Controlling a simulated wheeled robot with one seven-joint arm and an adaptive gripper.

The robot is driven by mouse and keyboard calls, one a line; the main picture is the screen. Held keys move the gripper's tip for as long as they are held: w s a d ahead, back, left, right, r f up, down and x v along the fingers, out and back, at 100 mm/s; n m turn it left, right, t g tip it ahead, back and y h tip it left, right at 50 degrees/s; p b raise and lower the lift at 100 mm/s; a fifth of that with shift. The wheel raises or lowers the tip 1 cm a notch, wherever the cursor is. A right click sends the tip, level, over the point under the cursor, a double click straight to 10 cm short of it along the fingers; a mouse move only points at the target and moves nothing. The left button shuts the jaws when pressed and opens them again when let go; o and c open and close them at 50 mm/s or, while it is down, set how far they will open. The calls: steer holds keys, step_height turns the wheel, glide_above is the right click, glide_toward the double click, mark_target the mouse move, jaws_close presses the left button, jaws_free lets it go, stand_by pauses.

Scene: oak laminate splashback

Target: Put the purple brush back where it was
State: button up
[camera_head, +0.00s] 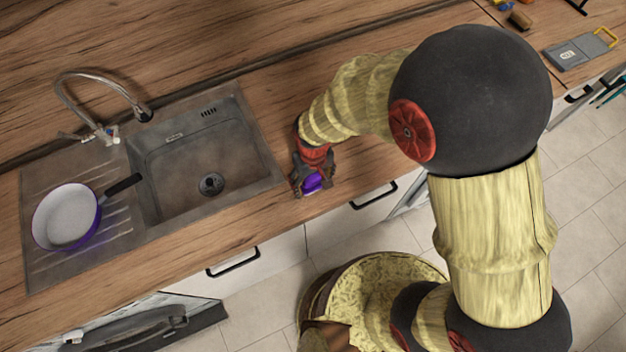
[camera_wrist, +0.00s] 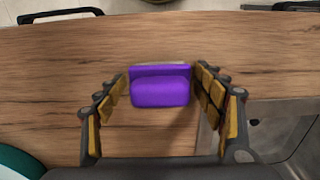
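The purple brush (camera_wrist: 160,91) sits between the two fingers of my gripper (camera_wrist: 161,78) in the wrist view. The fingers lean inward and appear to press on its left and right sides. In the head view the purple brush (camera_head: 313,182) shows at the tip of my gripper (camera_head: 312,184), over the wooden counter (camera_head: 350,165) just right of the sink. I cannot tell whether the brush touches the counter.
The sink (camera_head: 185,160) lies left of my gripper, with a faucet (camera_head: 95,100) behind. A purple-rimmed pan (camera_head: 66,215) stands on the drainboard. A grey board with a yellow handle (camera_head: 578,50) lies far right. A green-and-white round thing (camera_wrist: 14,164) shows in the wrist view.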

mark_target(313, 178)
steer(key=shift+o, duration=0.4)
step_height(313, 178, up, 12)
steer(key=shift+r+p, duration=0.2)
steer(key=shift+p, duration=0.8)
steer(key=d+r+m+t, duration=0.3)
steer(key=d+r, duration=0.9)
steer(key=r, duration=0.2)
steer(key=s+d+r+m+t, duration=0.2)
steer(key=s+d+r+m, duration=0.1)
steer(key=s+d+r, duration=0.4)
steer(key=d+r, duration=0.1)
steer(key=d, duration=0.2)
steer(key=shift+s+d+r+t, duration=0.15)
steer(key=shift+s+d+t, duration=0.1)
steer(key=shift+d+t, duration=0.1)
step_height(313, 178, down, 8)
steer(key=b, duration=0.7)
steer(key=shift+r, duration=0.25)
